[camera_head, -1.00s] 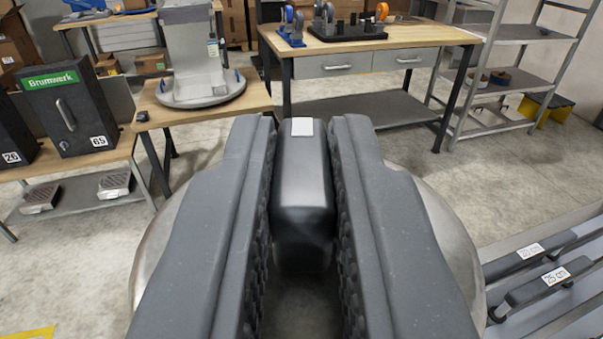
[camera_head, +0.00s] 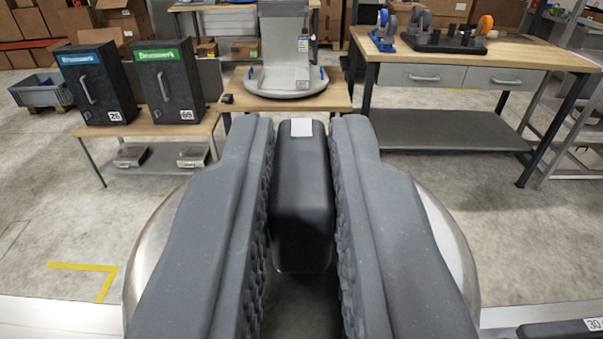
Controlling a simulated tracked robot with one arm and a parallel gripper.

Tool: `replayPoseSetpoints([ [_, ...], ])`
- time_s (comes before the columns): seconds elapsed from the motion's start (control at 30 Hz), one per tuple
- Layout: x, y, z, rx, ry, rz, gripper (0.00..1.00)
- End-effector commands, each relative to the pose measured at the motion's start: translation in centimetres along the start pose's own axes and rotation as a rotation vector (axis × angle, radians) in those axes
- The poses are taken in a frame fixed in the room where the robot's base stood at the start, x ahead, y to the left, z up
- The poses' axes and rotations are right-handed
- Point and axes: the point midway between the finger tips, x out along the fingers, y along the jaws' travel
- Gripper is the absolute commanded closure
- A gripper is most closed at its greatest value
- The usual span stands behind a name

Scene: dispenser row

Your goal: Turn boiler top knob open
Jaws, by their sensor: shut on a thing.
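The boiler's top knob (camera_head: 302,205) is a dark grey block with a white mark on its far end. It stands between the two ridged pads of my gripper (camera_head: 302,150), which is shut on it. The pads cover the knob's left and right sides. The boiler (camera_head: 452,255) shows as a rounded shiny metal top, bulging out on both sides below my gripper fingers. Most of the boiler is hidden under the fingers.
Two dark boxes with numbers (camera_head: 97,90) stand on a low bench at left. A grey stand with a round base (camera_head: 285,85) is on a small table. A workbench (camera_head: 480,52) is at right. Yellow tape (camera_head: 100,270) marks the floor at left.

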Motion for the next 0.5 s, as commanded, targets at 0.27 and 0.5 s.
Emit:
replayPoseSetpoints([
  [0.27,-0.02,0.00,-0.25,-0.001,0.005,-0.008,1.00],
  [0.5,-0.02,-0.01,-0.27,-0.001,0.005,-0.008,0.83],
])
